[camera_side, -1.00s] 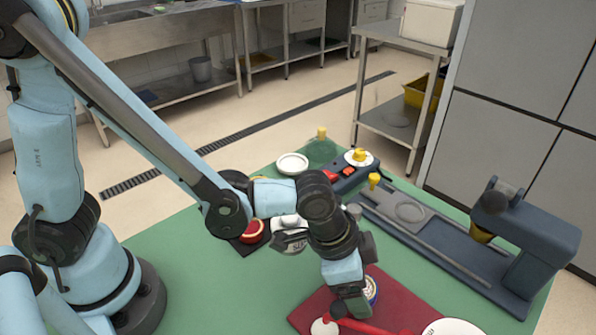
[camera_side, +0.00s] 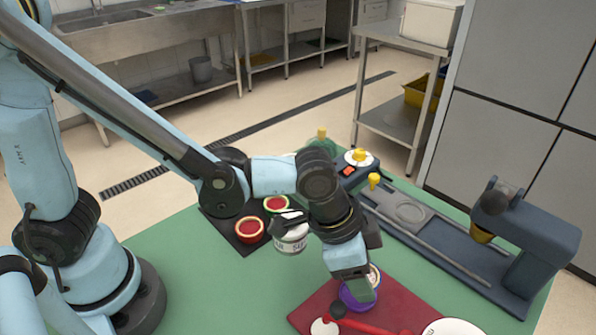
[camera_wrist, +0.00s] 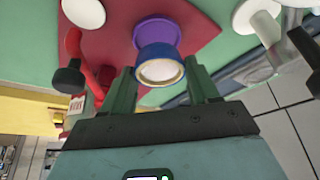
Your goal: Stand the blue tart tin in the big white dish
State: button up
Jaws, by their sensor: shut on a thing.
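My gripper (camera_wrist: 163,88) is shut on the blue tart tin (camera_wrist: 160,60), whose pale, cream-coloured face shows between the fingers in the wrist view. In the side view my gripper (camera_side: 360,284) is low over the dark red board, and only a small part of the tin (camera_side: 375,276) shows beside it. A purple round thing (camera_side: 350,297) is just below the tin; it also shows in the wrist view (camera_wrist: 157,29). A large white round thing (camera_side: 452,328), seemingly the dish, is cut off at the lower right of the side view.
The red board (camera_side: 392,303) carries a red-handled tool (camera_side: 365,327). A labelled can (camera_side: 290,238) and red-filled round tins (camera_side: 250,229) are left of my wrist. A dark blue press (camera_side: 530,240) stands at right. Green table (camera_side: 190,280) is clear at front left.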

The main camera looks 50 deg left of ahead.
notch_tip(320, 180, up, 12)
jog(key=w+a+n+t+y, duration=0.1)
jog(key=w+a+n, duration=0.2)
jog(key=w+a, duration=0.55)
jog(key=w+a+n+y, duration=0.1)
jog(key=w+a+n, duration=0.3)
jog(key=a, duration=0.7)
jog(key=w+a+n+y, duration=0.15)
jog(key=w+a, duration=0.25)
jog(key=a, duration=1)
jog(key=shift+n+t, duration=0.3)
jog(key=shift+n, duration=0.05)
jog(key=shift+s+a+f, duration=0.1)
jog(key=shift+f, duration=3.45)
jog(key=shift+s+a+f, duration=0.1)
jog(key=shift+f, duration=3.45)
jog(key=shift+f, duration=0.5)
